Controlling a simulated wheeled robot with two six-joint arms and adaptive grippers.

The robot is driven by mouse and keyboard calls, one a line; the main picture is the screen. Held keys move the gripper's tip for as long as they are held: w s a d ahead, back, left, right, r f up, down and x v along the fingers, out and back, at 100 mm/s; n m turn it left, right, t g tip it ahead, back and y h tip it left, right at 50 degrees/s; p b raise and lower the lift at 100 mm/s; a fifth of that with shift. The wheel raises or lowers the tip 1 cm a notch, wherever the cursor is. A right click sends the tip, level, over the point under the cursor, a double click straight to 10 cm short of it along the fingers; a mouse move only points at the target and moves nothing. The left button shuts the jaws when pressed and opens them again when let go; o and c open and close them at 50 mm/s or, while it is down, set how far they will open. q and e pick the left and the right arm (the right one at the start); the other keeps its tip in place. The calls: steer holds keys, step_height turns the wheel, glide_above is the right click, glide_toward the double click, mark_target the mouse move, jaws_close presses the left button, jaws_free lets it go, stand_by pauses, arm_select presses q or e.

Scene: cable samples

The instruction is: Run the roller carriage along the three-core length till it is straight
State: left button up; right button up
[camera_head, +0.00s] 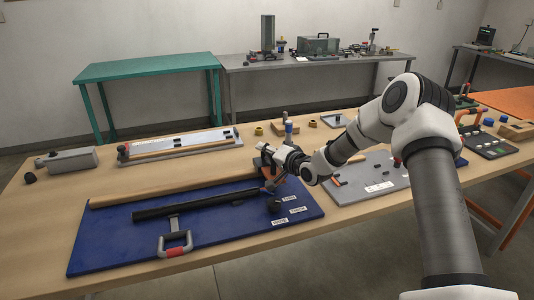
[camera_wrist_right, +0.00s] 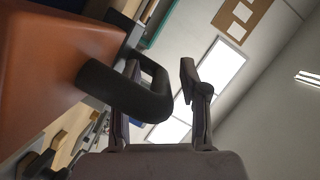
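The three-core length (camera_head: 195,205) is a dark cable lying along the blue board (camera_head: 110,245), with coloured core ends at its right end. An orange-brown block (camera_head: 266,172), apparently the roller carriage, sits by that right end, partly hidden by my right gripper (camera_head: 268,152). In the right wrist view, the orange block (camera_wrist_right: 45,75) is at the left with a black loop handle (camera_wrist_right: 135,97) reaching between my open right fingers (camera_wrist_right: 155,95). The handle is close to the left finger, and the right finger stands apart from it. My left gripper is not in view.
A grey clamp handle with a red grip (camera_head: 175,251) stands at the board's front. A long wooden bar (camera_head: 165,188) lies behind the cable. A grey box (camera_head: 68,160) and a pale tray (camera_head: 180,145) stand farther back. A grey plate (camera_head: 375,180) lies right.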

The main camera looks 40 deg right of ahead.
steer(key=v, duration=1.2)
stand_by(0.4)
